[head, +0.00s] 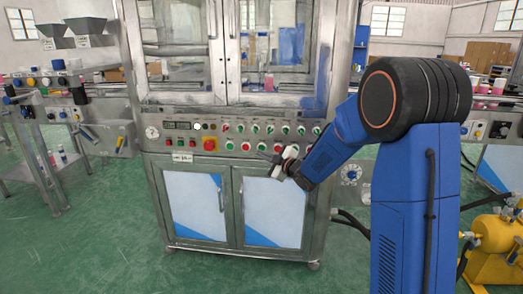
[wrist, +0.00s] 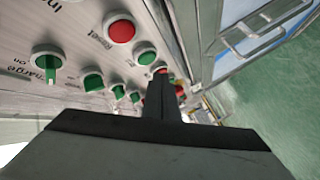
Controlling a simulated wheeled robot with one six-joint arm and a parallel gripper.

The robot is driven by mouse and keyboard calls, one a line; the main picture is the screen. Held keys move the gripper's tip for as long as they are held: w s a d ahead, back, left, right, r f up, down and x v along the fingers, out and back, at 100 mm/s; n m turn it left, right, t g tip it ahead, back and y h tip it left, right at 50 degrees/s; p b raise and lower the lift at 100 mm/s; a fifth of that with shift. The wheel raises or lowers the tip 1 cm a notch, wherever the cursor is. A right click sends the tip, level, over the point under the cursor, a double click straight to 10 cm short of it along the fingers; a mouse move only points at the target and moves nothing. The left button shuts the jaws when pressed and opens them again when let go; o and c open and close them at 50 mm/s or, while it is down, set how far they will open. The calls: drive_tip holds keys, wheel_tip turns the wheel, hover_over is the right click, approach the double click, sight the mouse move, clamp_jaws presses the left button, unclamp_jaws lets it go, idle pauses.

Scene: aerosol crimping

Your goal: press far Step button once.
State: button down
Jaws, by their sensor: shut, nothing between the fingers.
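The control panel (head: 240,137) runs across the front of the steel crimping machine, with a row of green knobs above a row of red and green buttons. The Step labels are too small to read in the head view, so I cannot tell which button is the far Step one. My gripper (head: 269,157) is in front of the lower row, pointing left. In the wrist view the shut, empty fingers (wrist: 161,84) reach along the panel (wrist: 90,25). I cannot tell whether the tips touch any button.
Cabinet doors (head: 197,205) are below the panel, glass doors (head: 180,50) above. Side conveyors (head: 75,90) stand left, a yellow tank (head: 497,243) right. The green floor in front is open.

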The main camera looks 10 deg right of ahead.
drive_tip(key=shift+w+d, duration=0.2)
drive_tip(key=shift+w, duration=0.35)
drive_tip(key=shift+w, duration=0.2)
idle(1.7)
drive_tip(key=shift+w+d, duration=0.15)
drive_tip(key=shift+w, duration=0.05)
drive_tip(key=shift+w+d, duration=0.1)
drive_tip(key=shift+w, duration=0.25)
idle(0.8)
drive_tip(key=shift+s, duration=0.1)
drive_tip(key=shift+s+a, duration=0.25)
drive_tip(key=shift+s, duration=0.4)
drive_tip(key=shift+s+a, duration=0.25)
drive_tip(key=shift+s, duration=0.55)
drive_tip(key=shift+s+a, duration=0.25)
drive_tip(key=shift+s, duration=0.55)
drive_tip(key=shift+s+a, duration=0.25)
drive_tip(key=shift+s, duration=0.55)
